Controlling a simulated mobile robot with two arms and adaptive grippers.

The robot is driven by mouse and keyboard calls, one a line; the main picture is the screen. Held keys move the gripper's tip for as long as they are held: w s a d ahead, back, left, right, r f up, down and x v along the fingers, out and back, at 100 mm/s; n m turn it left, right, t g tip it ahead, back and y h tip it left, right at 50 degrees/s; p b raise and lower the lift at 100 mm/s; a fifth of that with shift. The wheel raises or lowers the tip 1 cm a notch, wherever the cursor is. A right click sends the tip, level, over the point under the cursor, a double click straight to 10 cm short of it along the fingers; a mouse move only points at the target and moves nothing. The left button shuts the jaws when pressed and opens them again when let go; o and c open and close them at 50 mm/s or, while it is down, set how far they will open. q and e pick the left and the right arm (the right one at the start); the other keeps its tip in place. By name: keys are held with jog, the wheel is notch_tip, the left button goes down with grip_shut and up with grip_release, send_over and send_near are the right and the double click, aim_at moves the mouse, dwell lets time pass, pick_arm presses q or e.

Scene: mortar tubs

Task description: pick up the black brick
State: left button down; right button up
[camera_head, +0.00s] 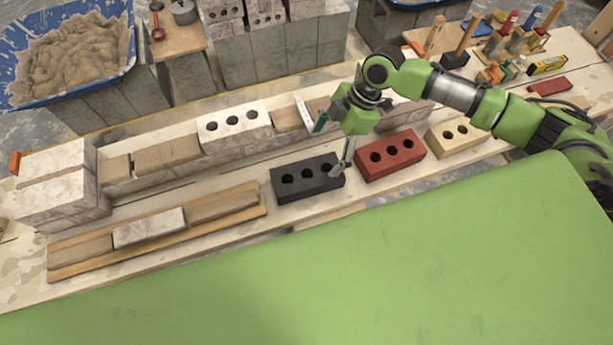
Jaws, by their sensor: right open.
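The black brick (292,187), with three round holes in its top, lies on the plank bench between a row of pale blocks and the bench's near edge. My right gripper (329,150) is open over the brick's right end. One finger reaches down at the near right end of the brick and hides a little of it; the other is on the far side, in front of the pale blocks. I cannot tell whether the near finger touches the brick. My left gripper is not in view.
A red brick (391,157) lies close to the right of the black one, then a tan brick (453,138). A white block with holes (235,126) sits on the row behind. A wooden board (62,272) with pale bricks lies left. Tools stand at the upper right.

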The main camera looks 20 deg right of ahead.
aim_at(307, 172)
jog(key=x, duration=0.7)
jog(key=shift+a+f, duration=0.25)
jog(key=shift+f, duration=0.1)
jog(key=shift+p+x, duration=0.8)
jog(key=shift+x, duration=1.8)
jog(key=shift+d, duration=0.15)
jog(key=c, duration=2)
jog(key=shift+w+r, duration=0.15)
jog(key=shift+w, duration=0.1)
jog(key=shift+c, duration=0.8)
jog(key=shift+r, duration=0.1)
